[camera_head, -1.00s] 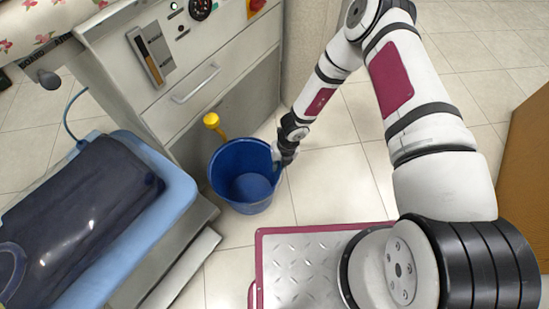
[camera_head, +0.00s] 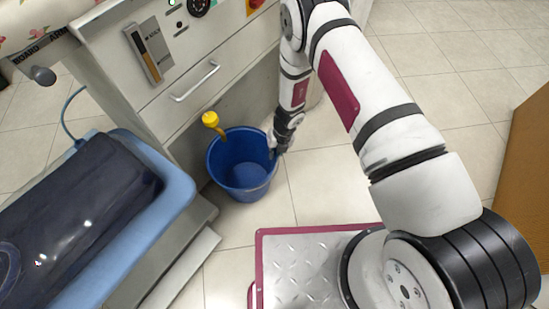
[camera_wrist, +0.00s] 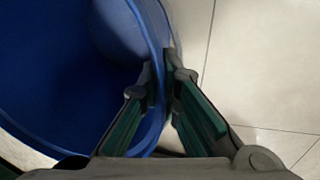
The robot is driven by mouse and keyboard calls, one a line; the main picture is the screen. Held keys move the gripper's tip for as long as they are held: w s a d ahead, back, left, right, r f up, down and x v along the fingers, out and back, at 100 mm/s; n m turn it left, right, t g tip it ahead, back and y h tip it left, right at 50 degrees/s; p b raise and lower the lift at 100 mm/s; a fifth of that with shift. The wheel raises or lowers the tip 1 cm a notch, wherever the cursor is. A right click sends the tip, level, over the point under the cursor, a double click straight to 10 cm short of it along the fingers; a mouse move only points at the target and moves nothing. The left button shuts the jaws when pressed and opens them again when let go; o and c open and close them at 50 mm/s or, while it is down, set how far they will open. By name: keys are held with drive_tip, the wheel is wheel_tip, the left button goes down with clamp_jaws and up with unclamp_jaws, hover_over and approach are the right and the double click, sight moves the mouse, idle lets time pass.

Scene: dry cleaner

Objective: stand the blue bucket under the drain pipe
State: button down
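The blue bucket (camera_head: 243,178) is upright beside the white machine's lower front, its open top facing up. The yellow drain pipe (camera_head: 211,120) juts from the machine; its lower end overlaps the bucket's back-left rim in the head view. My gripper (camera_head: 275,150) is at the bucket's right side, shut on its rim. In the wrist view the bucket wall (camera_wrist: 147,60) runs between the fingers (camera_wrist: 167,85), one inside and one outside. Whether the bucket's base touches the floor is unclear.
The machine's drawer handle (camera_head: 195,82) is above the pipe. A blue-edged board with a dark garment (camera_head: 90,205) fills the left, above a grey metal base. Tiled floor (camera_head: 330,185) is clear to the right. A brown panel (camera_head: 525,190) stands at far right.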

drive_tip(key=shift+d+x, duration=0.2)
drive_tip(key=shift+x, duration=0.85)
drive_tip(key=shift+s+f+b, duration=0.1)
drive_tip(key=shift+f+b, duration=0.05)
drive_tip(key=shift+b, duration=0.2)
drive_tip(key=c, duration=1.8)
unclamp_jaws()
drive_tip(key=p+v, duration=0.4)
drive_tip(key=v, duration=0.8)
drive_tip(key=shift+p, duration=0.35)
